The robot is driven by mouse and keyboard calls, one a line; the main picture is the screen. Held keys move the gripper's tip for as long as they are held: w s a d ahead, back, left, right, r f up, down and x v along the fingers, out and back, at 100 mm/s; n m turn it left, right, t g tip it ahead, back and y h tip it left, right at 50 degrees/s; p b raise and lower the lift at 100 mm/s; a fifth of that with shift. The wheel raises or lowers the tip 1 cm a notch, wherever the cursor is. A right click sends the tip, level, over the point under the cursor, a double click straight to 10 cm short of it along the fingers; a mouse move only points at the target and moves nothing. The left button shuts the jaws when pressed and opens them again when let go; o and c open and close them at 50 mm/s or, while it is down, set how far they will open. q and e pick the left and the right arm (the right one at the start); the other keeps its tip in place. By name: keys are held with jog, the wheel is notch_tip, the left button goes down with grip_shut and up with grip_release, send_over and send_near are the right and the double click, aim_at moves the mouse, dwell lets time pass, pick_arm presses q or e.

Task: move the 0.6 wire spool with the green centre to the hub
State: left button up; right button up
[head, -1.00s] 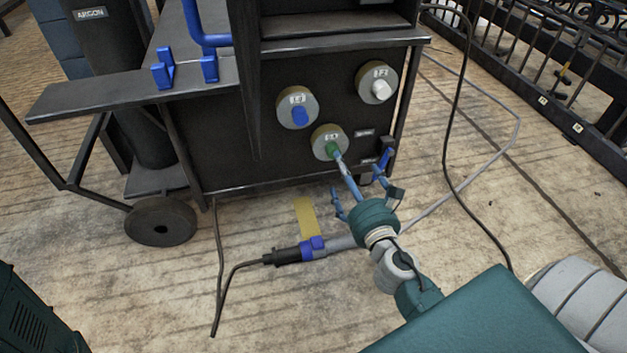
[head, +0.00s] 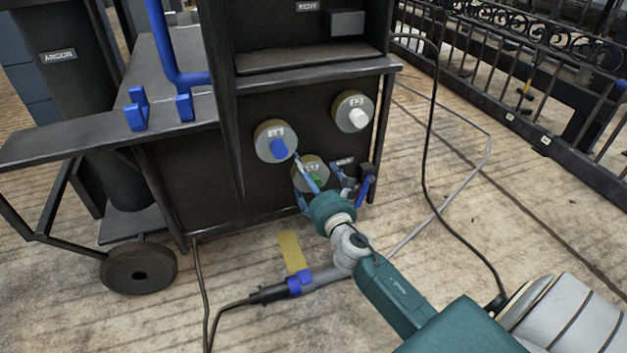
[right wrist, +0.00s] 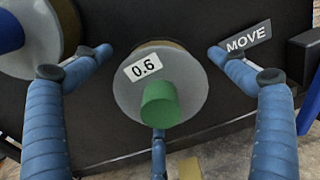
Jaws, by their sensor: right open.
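The 0.6 spool (head: 311,170) is a pale disc with a green centre, mounted low on the front of the dark cabinet. In the right wrist view the 0.6 spool (right wrist: 190,82) faces me, with its label and green centre clear. My right gripper (head: 322,178) is at this spool and partly covers it in the head view. In the right wrist view the right gripper (right wrist: 160,52) is open, with blue fingers left and right of the spool and a third below. No contact is visible. I cannot make out the hub. My left gripper is not in view.
A spool with a blue centre (head: 268,133) sits close at upper left, and one with a white centre (head: 350,104) at upper right. A cabled torch (head: 300,284) lies on the floor below.

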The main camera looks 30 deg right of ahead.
jog(key=shift+c, duration=0.3)
jog(key=c, duration=1.7)
jog(key=o, duration=1.1)
jog(key=shift+r, duration=0.1)
jog(key=c, duration=0.9)
jog(key=shift+w+r, duration=0.1)
jog(key=shift+r, duration=0.15)
jog(key=shift+c, duration=0.8)
jog(key=shift+d, duration=0.1)
jog(key=shift+s+f, duration=0.15)
jog(key=shift+s, duration=0.15)
jog(key=shift+s+a, duration=0.25)
jog(key=shift+s, duration=0.15)
jog(key=v, duration=0.6)
jog(key=shift+s, duration=0.2)
